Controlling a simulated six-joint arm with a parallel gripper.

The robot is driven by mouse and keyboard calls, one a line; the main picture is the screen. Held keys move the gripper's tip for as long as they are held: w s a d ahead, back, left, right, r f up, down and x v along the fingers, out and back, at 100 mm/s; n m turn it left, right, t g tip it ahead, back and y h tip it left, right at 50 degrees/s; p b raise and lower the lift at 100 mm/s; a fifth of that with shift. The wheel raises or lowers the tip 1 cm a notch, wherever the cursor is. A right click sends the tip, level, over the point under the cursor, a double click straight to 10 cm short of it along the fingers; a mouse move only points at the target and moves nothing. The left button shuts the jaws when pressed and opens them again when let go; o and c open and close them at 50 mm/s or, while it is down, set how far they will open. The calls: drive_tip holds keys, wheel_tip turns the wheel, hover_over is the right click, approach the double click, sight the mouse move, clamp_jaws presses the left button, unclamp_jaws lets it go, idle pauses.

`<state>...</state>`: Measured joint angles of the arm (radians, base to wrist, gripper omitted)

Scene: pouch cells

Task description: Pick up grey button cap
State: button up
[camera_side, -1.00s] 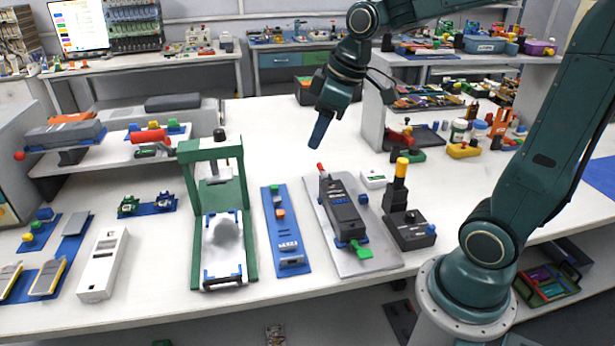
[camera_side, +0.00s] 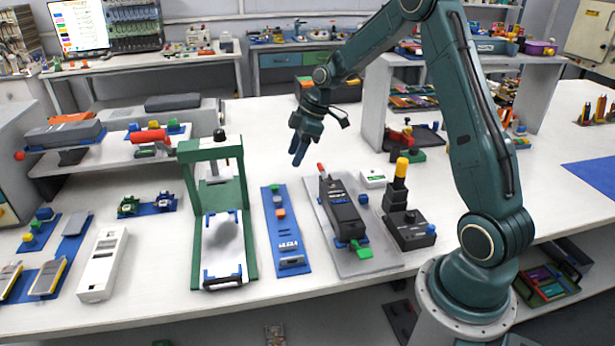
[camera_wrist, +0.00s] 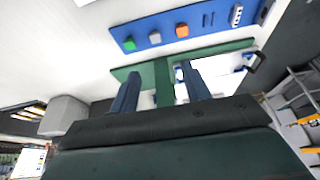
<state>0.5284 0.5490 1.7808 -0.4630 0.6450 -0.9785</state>
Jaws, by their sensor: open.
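The grey button cap (camera_side: 277,200) sits on a blue strip board (camera_side: 291,247), between a green cap (camera_side: 275,189) and an orange cap (camera_side: 280,212). The wrist view shows the grey cap (camera_wrist: 155,38) beyond my fingertips, between the green cap (camera_wrist: 129,44) and the orange cap (camera_wrist: 182,30). My gripper (camera_side: 297,158) is open and empty, above the table and behind the board, tilted down. In the wrist view, its two blue fingers (camera_wrist: 161,70) are apart, with part of the green press showing between them.
A green press frame (camera_side: 249,220) stands close to the left of the board. To the right, a grey plate (camera_side: 360,262) carries a dark device (camera_side: 344,212). A black box with a yellow-topped post (camera_side: 400,180) is further right. The table behind the board is clear.

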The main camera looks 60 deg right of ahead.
drive_tip(key=shift+w+d+f, duration=0.25)
drive_tip(key=shift+d+f, duration=0.2)
drive_tip(key=shift+f, duration=0.35)
hover_over(277, 198)
drive_tip(key=s+d, duration=0.2)
drive_tip(key=shift+a+f, duration=0.15)
drive_tip(key=shift+f, duration=3.75)
drive_tip(key=shift+x, duration=2.6)
drive_tip(key=shift+c, duration=0.5)
clamp_jaws()
